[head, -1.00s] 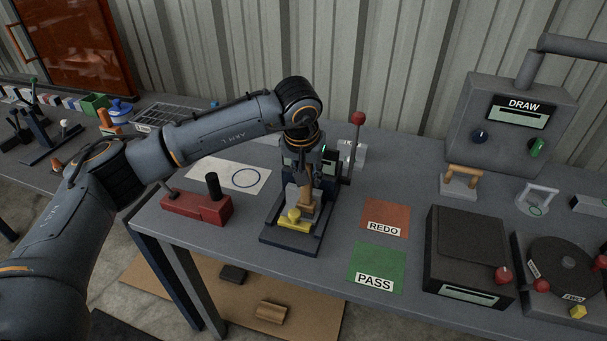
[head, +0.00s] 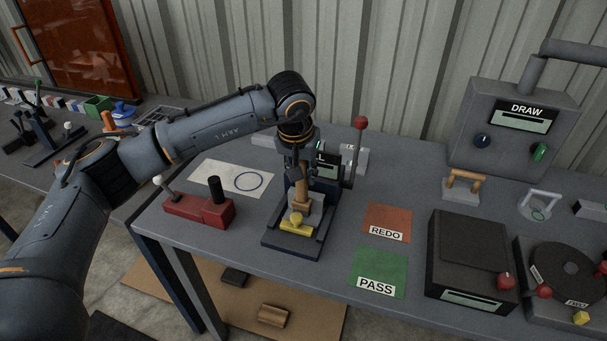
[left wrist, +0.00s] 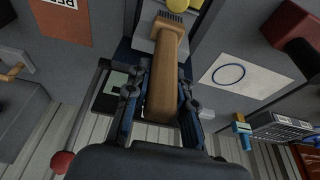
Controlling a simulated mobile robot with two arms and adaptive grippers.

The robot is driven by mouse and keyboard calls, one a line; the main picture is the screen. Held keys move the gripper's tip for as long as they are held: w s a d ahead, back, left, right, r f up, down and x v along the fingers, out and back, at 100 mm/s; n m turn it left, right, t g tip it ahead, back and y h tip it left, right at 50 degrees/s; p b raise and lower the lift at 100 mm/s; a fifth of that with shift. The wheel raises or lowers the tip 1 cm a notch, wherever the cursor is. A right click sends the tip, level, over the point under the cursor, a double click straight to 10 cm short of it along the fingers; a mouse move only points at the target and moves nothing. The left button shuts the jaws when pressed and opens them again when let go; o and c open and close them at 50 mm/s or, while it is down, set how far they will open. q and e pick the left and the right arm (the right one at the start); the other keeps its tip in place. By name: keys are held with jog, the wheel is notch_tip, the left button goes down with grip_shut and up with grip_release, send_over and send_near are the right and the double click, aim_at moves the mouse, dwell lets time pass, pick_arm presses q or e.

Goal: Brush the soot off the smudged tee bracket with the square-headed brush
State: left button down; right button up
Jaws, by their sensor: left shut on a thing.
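My left gripper (head: 302,172) is shut on the wooden handle of the square-headed brush (head: 301,190). In the left wrist view the gripper's fingers (left wrist: 160,98) flank the brush (left wrist: 165,75), its dark bristles pointing away from me. The brush points down at a dark blue fixture (head: 279,240) with a yellow clamp piece (head: 296,223). A grey part, apparently the tee bracket (head: 317,208), sits in the fixture behind the yellow piece, partly hidden by the brush. I cannot tell whether the bristles touch it or how much soot it bears. My right gripper is out of view.
A red box (head: 196,209) with a black knob stands left of the fixture, near a white sheet with a blue ring (head: 213,174). A red-knobbed lever (head: 359,124) stands behind. REDO (head: 388,220) and PASS (head: 380,270) mats lie right, before a dark box (head: 470,250).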

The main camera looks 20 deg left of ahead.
pick_arm(q)
notch_tip(320, 180, up, 6)
jog(key=p, duration=0.3)
jog(key=shift+r, duration=0.25)
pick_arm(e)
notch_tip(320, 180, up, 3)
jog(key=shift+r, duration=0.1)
pick_arm(q)
jog(key=shift+s+f, duration=0.1)
jog(key=shift+f, duration=0.05)
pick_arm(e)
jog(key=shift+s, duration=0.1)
